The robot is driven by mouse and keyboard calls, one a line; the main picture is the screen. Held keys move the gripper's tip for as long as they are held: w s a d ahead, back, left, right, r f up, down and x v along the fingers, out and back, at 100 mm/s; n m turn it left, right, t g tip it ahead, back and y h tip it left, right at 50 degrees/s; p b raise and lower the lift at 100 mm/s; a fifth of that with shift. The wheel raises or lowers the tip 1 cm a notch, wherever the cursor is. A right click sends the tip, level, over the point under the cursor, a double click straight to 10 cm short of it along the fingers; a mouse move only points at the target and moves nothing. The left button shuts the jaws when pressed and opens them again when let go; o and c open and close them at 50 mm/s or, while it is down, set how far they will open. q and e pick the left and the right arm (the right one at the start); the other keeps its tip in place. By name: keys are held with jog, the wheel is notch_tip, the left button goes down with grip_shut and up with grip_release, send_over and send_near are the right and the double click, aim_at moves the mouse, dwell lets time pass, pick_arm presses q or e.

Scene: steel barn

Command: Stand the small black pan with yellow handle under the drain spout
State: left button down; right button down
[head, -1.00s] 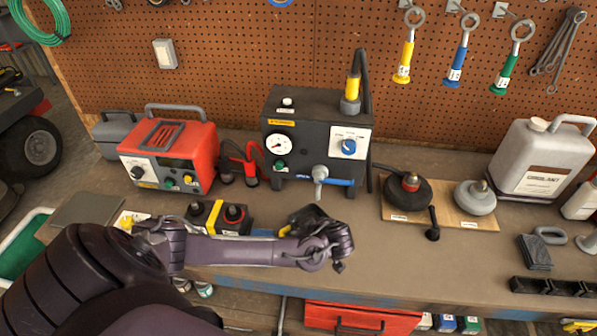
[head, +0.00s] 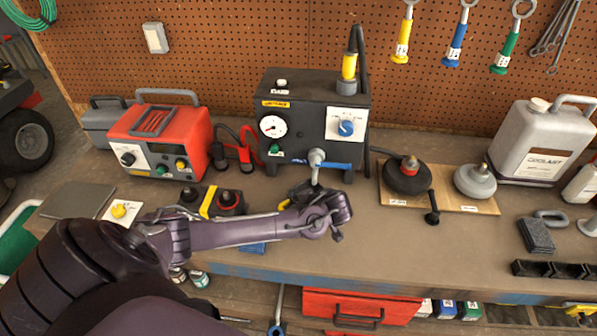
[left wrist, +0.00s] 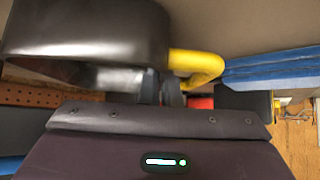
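The small black pan (head: 302,191) is in front of the drain spout (head: 316,160), partly hidden behind my left gripper (head: 333,216). A bit of its yellow handle (head: 283,205) shows at the left. In the left wrist view the black pan (left wrist: 90,35) fills the upper left, and its yellow handle (left wrist: 205,64) curves down to the fingers (left wrist: 168,90). My left gripper appears shut on this handle. The spout sticks out of the front of a black machine and has a blue lever (head: 338,166). I cannot tell whether the pan touches the bench. My right gripper is not in view.
A red device (head: 165,140) stands left of the machine. A black box with a yellow band (head: 212,203) sits near my forearm. Right of the spout is a wooden board (head: 455,195) with two round weights.

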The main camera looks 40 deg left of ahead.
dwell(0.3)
pick_arm(q)
jog(key=c, duration=1.6)
grip_release()
jog(key=shift+o, duration=0.2)
jog(key=b+v, duration=0.2)
jog(key=v, duration=0.4)
jog(key=shift+d+r, duration=0.25)
jog(key=shift+d, duration=0.05)
jog(key=shift+s+d+r, duration=0.2)
jog(key=shift+d+r, duration=0.2)
